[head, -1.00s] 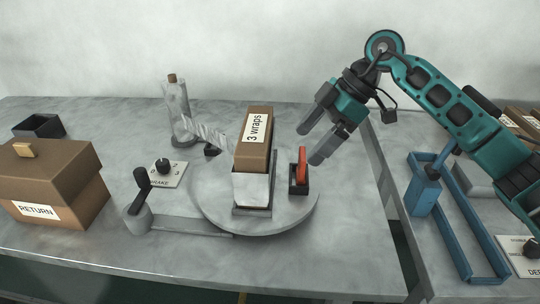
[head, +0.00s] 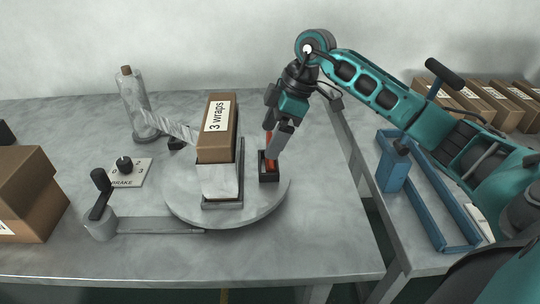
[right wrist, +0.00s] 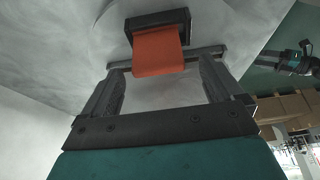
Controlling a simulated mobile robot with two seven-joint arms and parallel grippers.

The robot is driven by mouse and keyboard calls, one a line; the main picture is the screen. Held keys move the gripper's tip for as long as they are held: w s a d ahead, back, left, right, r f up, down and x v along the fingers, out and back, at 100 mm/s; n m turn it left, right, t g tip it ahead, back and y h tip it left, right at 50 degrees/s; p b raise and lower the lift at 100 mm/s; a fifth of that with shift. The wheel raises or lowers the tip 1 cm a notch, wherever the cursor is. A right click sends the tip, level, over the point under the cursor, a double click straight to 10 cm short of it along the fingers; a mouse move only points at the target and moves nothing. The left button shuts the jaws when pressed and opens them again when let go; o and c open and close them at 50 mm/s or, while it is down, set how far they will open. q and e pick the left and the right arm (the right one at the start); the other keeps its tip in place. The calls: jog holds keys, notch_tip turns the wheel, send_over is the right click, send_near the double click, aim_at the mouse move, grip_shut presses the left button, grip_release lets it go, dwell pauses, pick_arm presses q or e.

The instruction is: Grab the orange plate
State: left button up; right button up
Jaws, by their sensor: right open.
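The orange plate (head: 271,162) stands upright in a small black holder (head: 269,176) on the right part of the round turntable. My right gripper (head: 275,143) is at the plate from above, its fingers covering part of it in the head view. In the right wrist view the orange plate (right wrist: 158,52) shows between the two spread fingertips of my right gripper (right wrist: 162,68), with visible gaps on both sides. The gripper is open and holds nothing. My left gripper is not in the head view.
A brown box labelled "3 wraps" (head: 216,140) stands on the turntable (head: 180,200) left of the plate. A blue frame (head: 440,215) lies on the right table.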

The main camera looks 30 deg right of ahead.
jog(key=x, duration=0.4)
jog(key=shift+d+f, duration=0.1)
jog(key=shift+d, duration=0.1)
jog(key=shift+f, duration=0.1)
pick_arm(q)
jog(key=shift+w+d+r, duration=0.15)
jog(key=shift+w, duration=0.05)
